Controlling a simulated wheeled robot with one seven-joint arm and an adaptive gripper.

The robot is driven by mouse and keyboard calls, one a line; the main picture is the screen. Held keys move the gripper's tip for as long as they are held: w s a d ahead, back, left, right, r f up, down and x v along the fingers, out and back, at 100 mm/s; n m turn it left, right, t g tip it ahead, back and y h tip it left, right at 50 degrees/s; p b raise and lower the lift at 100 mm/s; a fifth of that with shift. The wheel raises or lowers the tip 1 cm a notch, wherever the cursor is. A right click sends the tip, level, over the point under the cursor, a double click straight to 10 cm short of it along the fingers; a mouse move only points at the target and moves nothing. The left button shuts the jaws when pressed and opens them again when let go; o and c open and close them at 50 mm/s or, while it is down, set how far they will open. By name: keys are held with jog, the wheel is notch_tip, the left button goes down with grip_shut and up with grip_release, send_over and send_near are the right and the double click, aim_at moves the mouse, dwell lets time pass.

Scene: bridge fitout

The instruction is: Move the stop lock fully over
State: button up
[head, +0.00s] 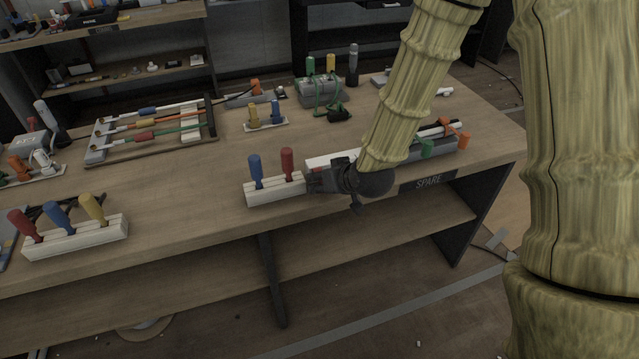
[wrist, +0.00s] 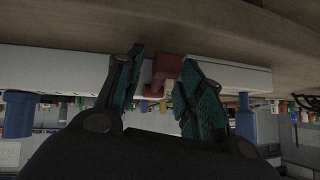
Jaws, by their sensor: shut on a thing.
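A white block (head: 262,192) with a blue lever (head: 255,167) and a red lever (head: 287,160) sits at the table's front edge. My gripper (head: 311,181) is at its right end in the head view and hides what lies there. In the wrist view a small red piece (wrist: 165,70) sits against a long white body (wrist: 75,70), between the two fingers of my gripper (wrist: 164,62). My gripper is shut on this red piece. I cannot tell for sure whether it is the stop lock. Blue cylinders (wrist: 18,115) stand out on both sides of it.
A grey unit with green and orange parts (head: 428,148) lies right of my arm, above the SPARE label (head: 428,182). Another white block (head: 75,238) with red, blue and yellow levers stands at the left. The table centre (head: 205,180) has free room.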

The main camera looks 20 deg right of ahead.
jog(key=o, duration=1)
jog(key=v, duration=0.7)
jog(key=shift+s, duration=0.2)
jog(key=shift+r, duration=0.1)
jog(key=shift+c, duration=0.2)
